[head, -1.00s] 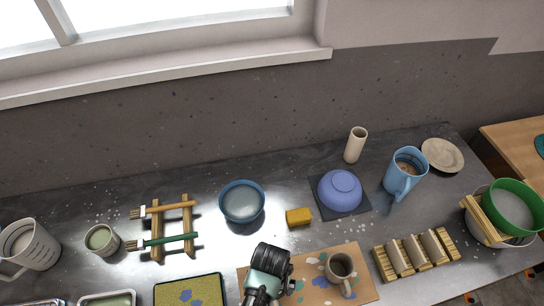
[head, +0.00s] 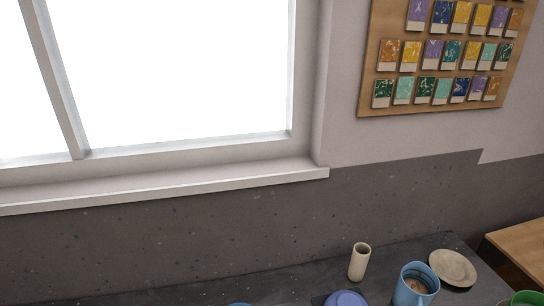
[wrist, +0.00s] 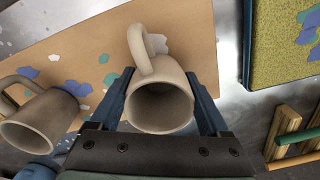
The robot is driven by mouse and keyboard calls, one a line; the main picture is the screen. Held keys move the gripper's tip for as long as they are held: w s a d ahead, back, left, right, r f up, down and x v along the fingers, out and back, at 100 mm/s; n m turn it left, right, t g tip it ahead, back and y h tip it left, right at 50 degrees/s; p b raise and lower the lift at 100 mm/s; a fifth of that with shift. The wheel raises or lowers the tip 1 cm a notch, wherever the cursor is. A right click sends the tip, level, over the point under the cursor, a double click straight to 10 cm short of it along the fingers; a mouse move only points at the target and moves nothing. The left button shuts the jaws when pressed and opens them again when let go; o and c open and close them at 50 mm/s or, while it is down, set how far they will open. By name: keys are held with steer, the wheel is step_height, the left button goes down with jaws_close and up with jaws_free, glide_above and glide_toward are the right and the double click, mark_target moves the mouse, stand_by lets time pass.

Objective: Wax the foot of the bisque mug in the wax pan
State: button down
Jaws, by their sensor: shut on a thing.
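A plain beige-grey mug (wrist: 160,108) is between the two fingers of my gripper (wrist: 160,98) in the wrist view. Its dark open mouth faces the camera and its handle points to the top of the picture. The gripper is shut on the mug's sides. The foot is hidden, and I cannot tell whether it touches the board. A second, similar mug (wrist: 42,118) is at the left, apart from the gripper. I cannot make out a wax pan in the current views. The head view shows neither the gripper nor these mugs.
The mugs are over a tan board (wrist: 85,45) with coloured patches. A dark-edged tray with a yellow speckled surface (wrist: 288,42) and a wooden brush rack (wrist: 283,120) are at right. A blue jug (head: 415,284), beige cylinder (head: 360,262) and plate (head: 453,267) stand near the wall.

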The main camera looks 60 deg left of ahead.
steer(key=shift+r, duration=0.15)
steer(key=shift+r+p, duration=1.2)
steer(key=shift+p, duration=0.15)
steer(key=shift+r, duration=0.1)
step_height(320, 180, up, 4)
steer(key=p, duration=0.4)
steer(key=shift+r+p, duration=0.1)
steer(key=shift+p, duration=0.3)
